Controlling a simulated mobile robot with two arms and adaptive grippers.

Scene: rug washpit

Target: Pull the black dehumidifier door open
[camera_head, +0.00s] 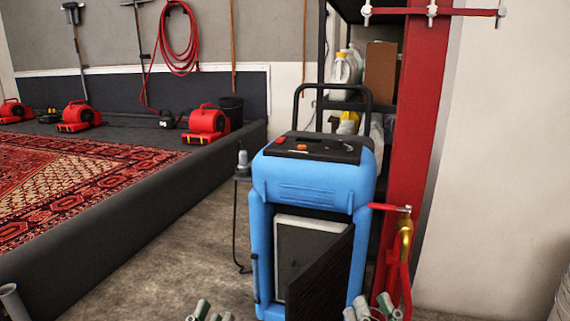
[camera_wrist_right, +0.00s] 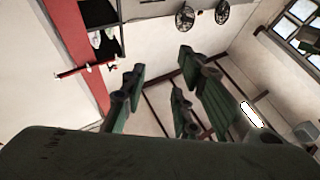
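The blue dehumidifier (camera_head: 312,183) stands upright in the middle of the head view. Its black door (camera_head: 325,278) is partly open, with its far edge at the right side of the front and its free edge swung out towards me. A grey recess in a pale frame (camera_head: 297,245) shows behind it. My left gripper (camera_head: 211,314) shows only its tips at the bottom edge, left of the door; they look apart and empty. My right gripper (camera_head: 372,310) is at the bottom edge, right of the door. In the right wrist view its green fingers (camera_wrist_right: 160,95) are spread with nothing between them.
A red post (camera_head: 416,120) with a red pipe and brass valve (camera_head: 406,238) stands close to the dehumidifier's right. A low dark platform with a patterned rug (camera_head: 80,185) fills the left. Concrete floor between is clear.

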